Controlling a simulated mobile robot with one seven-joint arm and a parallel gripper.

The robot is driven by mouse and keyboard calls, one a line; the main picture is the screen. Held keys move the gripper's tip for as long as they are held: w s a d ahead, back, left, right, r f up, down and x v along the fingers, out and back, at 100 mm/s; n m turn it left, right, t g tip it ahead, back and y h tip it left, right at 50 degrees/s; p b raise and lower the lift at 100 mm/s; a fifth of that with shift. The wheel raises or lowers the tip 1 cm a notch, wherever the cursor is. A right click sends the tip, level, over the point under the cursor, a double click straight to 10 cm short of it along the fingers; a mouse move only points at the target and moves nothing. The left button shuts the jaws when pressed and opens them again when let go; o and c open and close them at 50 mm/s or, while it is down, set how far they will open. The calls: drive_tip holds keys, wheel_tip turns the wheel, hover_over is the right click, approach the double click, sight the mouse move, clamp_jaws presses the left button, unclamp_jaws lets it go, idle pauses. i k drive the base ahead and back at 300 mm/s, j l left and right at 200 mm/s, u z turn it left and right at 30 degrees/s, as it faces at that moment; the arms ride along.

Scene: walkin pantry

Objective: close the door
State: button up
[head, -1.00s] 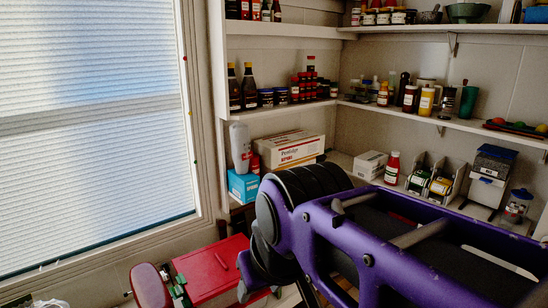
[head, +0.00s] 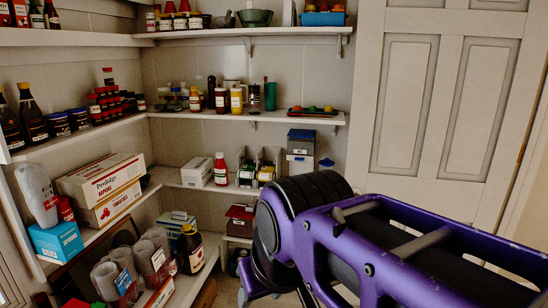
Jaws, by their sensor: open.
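A white panelled door (head: 420,110) stands at the right of the head view, beside the end of the back shelves. Its lower part is hidden behind my purple arm. No handle shows clearly, and I cannot tell whether the door is ajar or fully shut. My gripper is not in view; only the thick purple and black links of my arm show, reaching from the lower right toward the lower middle.
Shelves run along the left and back walls. Clear cups (head: 104,280) and a dark bottle (head: 190,249) stand low at left. A small floor patch shows left of my arm.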

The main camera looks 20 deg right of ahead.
sight(444, 91)
drive_tip(key=z, duration=2.65)
drive_tip(key=i+j, duration=0.15)
drive_tip(key=j, duration=0.2)
drive_tip(key=i+j, duration=0.2)
drive_tip(key=j, duration=0.15)
drive_tip(key=i+j+z, duration=0.1)
drive_tip(key=j, duration=0.25)
drive_tip(key=i+j, duration=0.2)
drive_tip(key=j, duration=0.15)
drive_tip(key=i+j, duration=0.15)
drive_tip(key=j, duration=0.2)
drive_tip(key=i+z, duration=0.05)
